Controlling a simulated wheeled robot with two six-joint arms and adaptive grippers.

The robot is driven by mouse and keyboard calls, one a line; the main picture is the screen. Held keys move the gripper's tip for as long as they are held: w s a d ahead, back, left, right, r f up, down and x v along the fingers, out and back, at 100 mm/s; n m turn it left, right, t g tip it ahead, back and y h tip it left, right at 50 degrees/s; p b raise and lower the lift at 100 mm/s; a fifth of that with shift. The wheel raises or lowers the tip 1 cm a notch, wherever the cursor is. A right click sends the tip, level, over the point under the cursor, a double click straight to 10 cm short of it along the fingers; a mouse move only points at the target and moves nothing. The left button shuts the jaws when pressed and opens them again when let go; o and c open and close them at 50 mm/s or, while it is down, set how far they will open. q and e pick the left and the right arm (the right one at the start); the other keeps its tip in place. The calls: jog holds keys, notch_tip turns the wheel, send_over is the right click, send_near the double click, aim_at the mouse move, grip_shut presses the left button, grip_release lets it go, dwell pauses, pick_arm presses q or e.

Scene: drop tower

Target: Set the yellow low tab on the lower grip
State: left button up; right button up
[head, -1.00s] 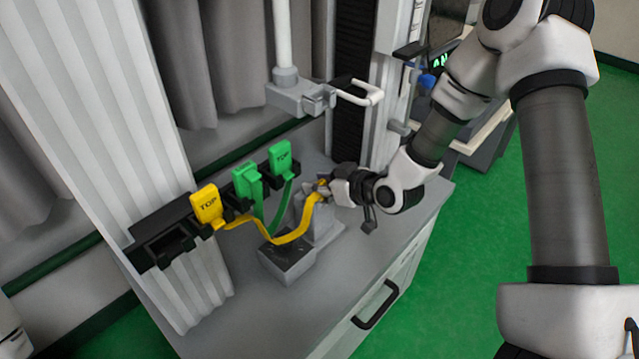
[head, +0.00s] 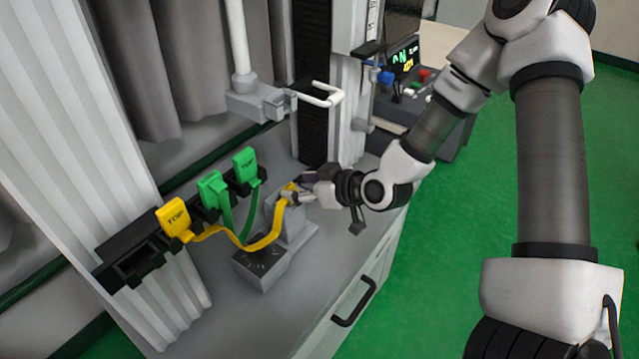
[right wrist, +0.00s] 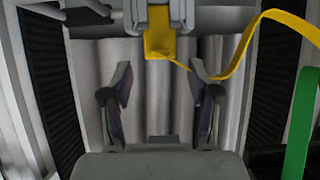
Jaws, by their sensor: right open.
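The yellow low tab (right wrist: 158,42) is at the lower grip (right wrist: 133,12), between its grey jaws in the right wrist view. Its lower end sticks out, and a yellow strap runs off to the right. In the head view the tab (head: 289,189) is small, at the top of the grey lower grip post (head: 287,222). The strap links it to the yellow TOP tab (head: 174,219) on the rack. My right gripper (head: 300,192) is beside the tab. In the wrist view its fingers (right wrist: 160,75) are spread and empty, with the tab beyond their tips. My left gripper is out of view.
Two green tabs (head: 213,190) hang on the black rack (head: 140,262) at left. A dark-topped grey box (head: 262,264) stands before the grip. The upper grip's white loop handle (head: 325,94) is above. A lit control box (head: 405,75) is behind at right.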

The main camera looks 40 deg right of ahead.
jog(key=p+v, duration=0.5)
jog(key=v, duration=0.3)
jog(key=s+a+f+m+g+h, duration=0.2)
jog(key=s+f+g, duration=0.3)
jog(key=s+f, duration=0.5)
jog(key=s+a+f+m+g+h, duration=0.2)
jog(key=s+a+f+g, duration=0.2)
jog(key=s+f, duration=0.6)
notch_tip(320, 180, down, 5)
jog(key=g, duration=0.2)
jog(key=shift+s+g, duration=0.3)
jog(key=shift+s, duration=0.05)
jog(key=shift+r, duration=0.25)
